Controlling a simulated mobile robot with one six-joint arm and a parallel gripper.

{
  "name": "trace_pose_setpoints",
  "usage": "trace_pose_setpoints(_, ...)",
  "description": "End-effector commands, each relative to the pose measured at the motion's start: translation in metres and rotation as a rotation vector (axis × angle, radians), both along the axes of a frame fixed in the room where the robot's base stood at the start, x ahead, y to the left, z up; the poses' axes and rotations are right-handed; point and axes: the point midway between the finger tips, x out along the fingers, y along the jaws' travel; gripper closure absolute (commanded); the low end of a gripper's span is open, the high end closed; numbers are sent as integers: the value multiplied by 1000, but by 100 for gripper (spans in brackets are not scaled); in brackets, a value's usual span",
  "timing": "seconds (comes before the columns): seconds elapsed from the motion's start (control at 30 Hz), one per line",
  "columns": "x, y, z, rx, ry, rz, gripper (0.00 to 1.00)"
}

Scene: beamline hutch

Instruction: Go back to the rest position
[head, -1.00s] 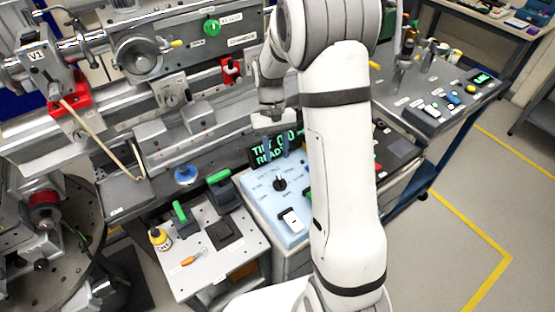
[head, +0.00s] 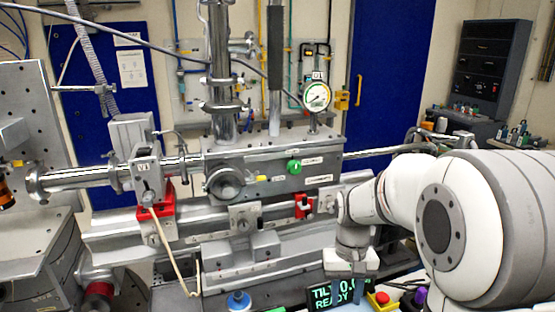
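My gripper (head: 347,292) hangs at the end of my white arm, right of centre near the bottom of the head view. Its two bluish fingers point down and stand apart, with nothing seen between them. They are in front of the black display (head: 322,299) with green text reading TILT and READY, and partly cover it. I cannot tell how far the fingertips are from the display.
The steel beamline chamber (head: 275,172) and its rail run behind the gripper. A red emergency button (head: 382,298) on yellow sits right of it, and a blue knob (head: 239,300) left. My arm hides the lower right. A dark cabinet (head: 490,65) stands farther back.

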Motion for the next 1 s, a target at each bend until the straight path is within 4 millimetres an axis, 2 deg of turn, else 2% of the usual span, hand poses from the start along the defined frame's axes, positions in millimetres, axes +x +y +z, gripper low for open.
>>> trace_pose_setpoints(0.1,-24,1,21,-2,-80,4,65)
trace_pose_setpoints(0.3,-62,2,44,-5,-205,11,65)
trace_pose_setpoints(0.6,-114,3,59,-8,-370,20,65)
trace_pose_setpoints(0.8,-129,4,60,-9,-420,22,65)
trace_pose_setpoints(1.0,-131,4,59,-9,-426,23,65)
